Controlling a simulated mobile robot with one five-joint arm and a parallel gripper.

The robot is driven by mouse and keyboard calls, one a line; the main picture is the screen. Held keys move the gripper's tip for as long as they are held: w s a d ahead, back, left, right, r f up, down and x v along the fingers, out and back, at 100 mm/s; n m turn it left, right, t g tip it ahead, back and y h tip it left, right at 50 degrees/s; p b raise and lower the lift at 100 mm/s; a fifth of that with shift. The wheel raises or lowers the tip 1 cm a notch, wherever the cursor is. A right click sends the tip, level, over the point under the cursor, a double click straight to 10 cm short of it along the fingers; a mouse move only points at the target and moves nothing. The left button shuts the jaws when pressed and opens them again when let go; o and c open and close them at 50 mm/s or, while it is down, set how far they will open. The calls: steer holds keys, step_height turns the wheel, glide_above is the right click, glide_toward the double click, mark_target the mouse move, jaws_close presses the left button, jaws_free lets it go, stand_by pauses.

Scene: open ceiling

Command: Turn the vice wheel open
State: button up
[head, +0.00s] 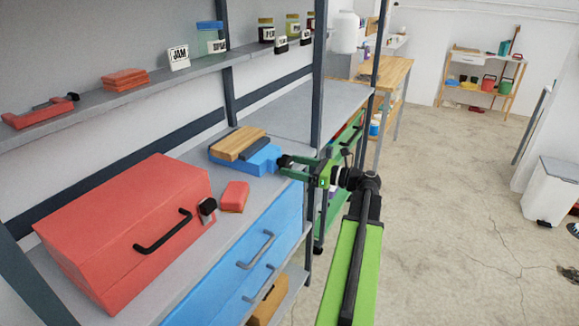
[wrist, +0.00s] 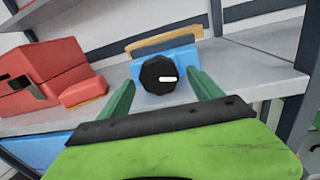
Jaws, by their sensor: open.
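The blue vice (head: 262,160) sits on the grey workbench, with a wooden block (head: 238,143) in its jaws. Its dark wheel (head: 284,161) faces my gripper (head: 297,167). In the wrist view, the black wheel (wrist: 158,75) with a white mark shows in front of the blue vice body (wrist: 183,58). My gripper (wrist: 158,95) is open, with its green fingers to the left and right of the wheel. I cannot tell whether either finger touches the wheel. The far side of the vice is hidden.
A red toolbox (head: 125,235) and a small red-orange block (head: 233,196) stand left of the vice on the bench. Blue drawers (head: 240,265) with handles are below. A dark shelf post (head: 318,80) rises close to my gripper.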

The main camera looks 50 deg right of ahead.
steer(key=shift+w+a, duration=0.2)
steer(key=shift+w, duration=0.45)
steer(key=c, duration=1.4)
steer(key=shift+o, duration=0.2)
steer(key=shift+r+n+p, duration=0.1)
steer(key=shift+n+p, duration=0.3)
steer(key=shift+n, duration=0.8)
steer(key=shift+n+g+h, duration=0.3)
steer(key=shift+n, duration=0.8)
steer(key=o, duration=1.4)
steer(key=shift+c, duration=0.2)
